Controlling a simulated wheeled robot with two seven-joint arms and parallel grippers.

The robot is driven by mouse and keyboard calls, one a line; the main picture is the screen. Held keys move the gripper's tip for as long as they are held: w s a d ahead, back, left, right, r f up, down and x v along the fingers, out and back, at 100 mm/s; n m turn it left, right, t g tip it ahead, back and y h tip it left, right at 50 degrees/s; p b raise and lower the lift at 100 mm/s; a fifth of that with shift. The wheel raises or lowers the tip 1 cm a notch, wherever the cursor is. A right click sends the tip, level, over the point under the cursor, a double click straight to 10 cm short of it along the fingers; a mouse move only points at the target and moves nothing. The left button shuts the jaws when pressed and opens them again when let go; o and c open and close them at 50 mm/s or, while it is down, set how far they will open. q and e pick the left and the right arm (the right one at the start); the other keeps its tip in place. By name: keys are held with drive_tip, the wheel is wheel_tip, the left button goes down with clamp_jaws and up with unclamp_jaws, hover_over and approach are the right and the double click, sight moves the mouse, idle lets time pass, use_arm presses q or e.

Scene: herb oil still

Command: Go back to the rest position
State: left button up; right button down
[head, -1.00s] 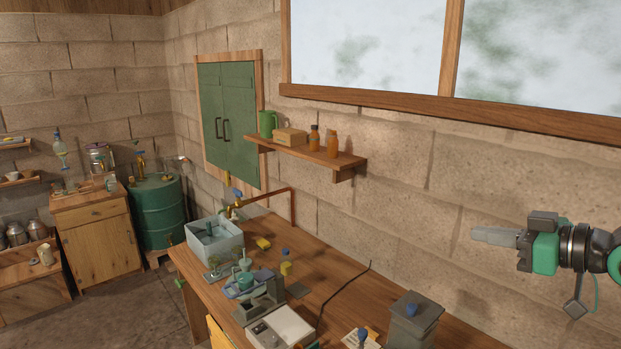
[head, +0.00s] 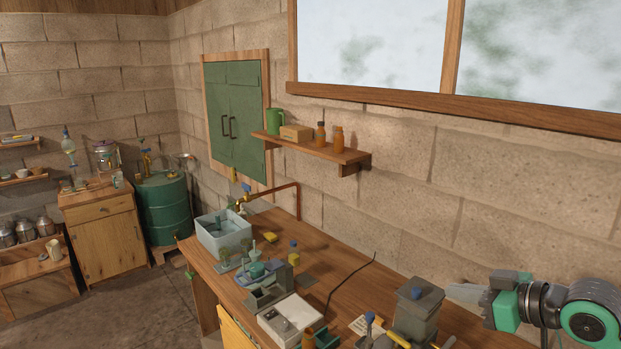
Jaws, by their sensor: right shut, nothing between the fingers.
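My right gripper (head: 466,292) reaches in from the right edge of the head view, with its fingers pointing left. It is shut and nothing shows between its fingers. It is in front of the block wall, just right of a grey lidded box (head: 418,306) on the workbench (head: 345,278). I cannot tell whether it touches the box, but it looks apart from it. My left gripper is not in view.
The bench holds a pale basin (head: 224,236), a white scale-like device (head: 291,320) and several small tools. A wall shelf (head: 309,147) holds a green mug (head: 275,121) and brown bottles. A green drum (head: 164,208) stands at the far left. Floor (head: 135,296) left of the bench is clear.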

drive_tip(key=s+a+f+m+g+h, duration=0.15)
drive_tip(key=s+f, duration=0.35)
drive_tip(key=f, duration=0.6)
drive_tip(key=s+a+f+m+g+h, duration=0.1)
drive_tip(key=s+a+f+h, duration=0.3)
drive_tip(key=f, duration=0.7)
drive_tip(key=s+d+f+m+g+h, duration=0.1)
drive_tip(key=s+f+m+g, duration=0.1)
drive_tip(key=s+f, duration=0.5)
drive_tip(key=s+f+m+g+h, duration=0.2)
drive_tip(key=s+f, duration=0.2)
drive_tip(key=s, duration=0.7)
wheel_tip(320, 180, down, 41)
drive_tip(key=s+g+b, duration=0.1)
drive_tip(key=g+b, duration=0.1)
drive_tip(key=b, duration=0.9)
drive_tip(key=s+d+f+b, duration=0.1)
drive_tip(key=s+f+b, duration=0.2)
drive_tip(key=s+f, duration=0.3)
drive_tip(key=s+d+f+b, duration=0.1)
drive_tip(key=s+f+b, duration=0.2)
drive_tip(key=s+f, duration=0.4)
drive_tip(key=s+d+f+b, duration=0.1)
drive_tip(key=s+f+b, duration=0.2)
drive_tip(key=f, duration=1.3)
drive_tip(key=s, duration=0.3)
drive_tip(key=shift+s+d+f+n+g, duration=0.35)
drive_tip(key=shift+f, duration=0.05)
